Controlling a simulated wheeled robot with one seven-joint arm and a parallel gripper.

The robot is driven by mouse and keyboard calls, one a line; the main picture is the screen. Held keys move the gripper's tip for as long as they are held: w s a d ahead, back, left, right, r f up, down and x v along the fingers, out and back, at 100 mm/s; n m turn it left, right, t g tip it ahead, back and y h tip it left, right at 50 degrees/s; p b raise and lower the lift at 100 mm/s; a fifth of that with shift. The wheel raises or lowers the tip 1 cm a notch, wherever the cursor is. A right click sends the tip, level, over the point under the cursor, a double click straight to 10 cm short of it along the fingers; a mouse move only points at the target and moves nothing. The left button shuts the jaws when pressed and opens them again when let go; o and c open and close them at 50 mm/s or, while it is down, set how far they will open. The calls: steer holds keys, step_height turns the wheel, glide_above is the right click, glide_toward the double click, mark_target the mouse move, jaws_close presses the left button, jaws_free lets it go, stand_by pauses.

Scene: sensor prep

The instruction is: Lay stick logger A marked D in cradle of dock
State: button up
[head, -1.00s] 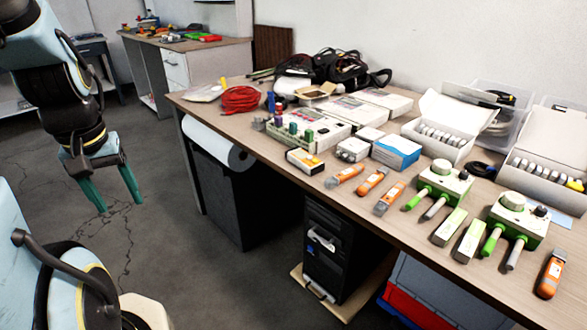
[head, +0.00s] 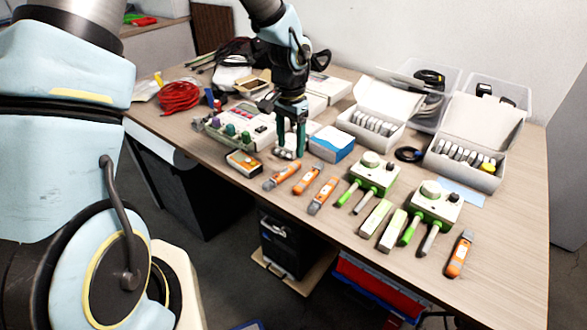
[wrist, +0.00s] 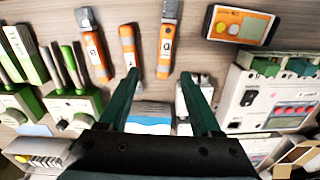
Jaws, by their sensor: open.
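Three orange-and-grey stick loggers lie side by side near the table's front: a left one (head: 282,177), a middle one (head: 308,180) and a right one (head: 322,195). They also show in the wrist view, the left one (wrist: 168,40), middle one (wrist: 128,45) and right one (wrist: 93,45); their small letters are too blurred to read surely. A fourth orange stick (head: 460,255) lies far right. My gripper (head: 290,155) is open and empty, pointing down behind the sticks; its fingers (wrist: 158,88) show nothing held. I cannot tell which device is the dock or see its cradle.
Two green-and-white knobbed boxes (head: 375,172) (head: 436,203) with probes stand right of the sticks, with pale green blocks (head: 376,217) beside them. A blue-and-white box (head: 332,145), an orange-faced meter (head: 243,163) and a white control unit (head: 240,128) crowd the gripper.

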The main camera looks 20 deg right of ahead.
mark_target(287, 170)
step_height(287, 170, down, 3)
steer(key=shift+r, duration=0.1)
steer(key=f+p, duration=0.1)
steer(key=f, duration=0.1)
steer(key=a+f, duration=0.1)
steer(key=f, duration=0.1)
steer(key=shift+w+a+p, duration=0.1)
steer(key=shift+w+p, duration=0.1)
steer(key=shift+p, duration=0.15)
steer(key=shift+f, duration=0.6)
steer(key=shift+c, duration=0.3)
jaws_close()
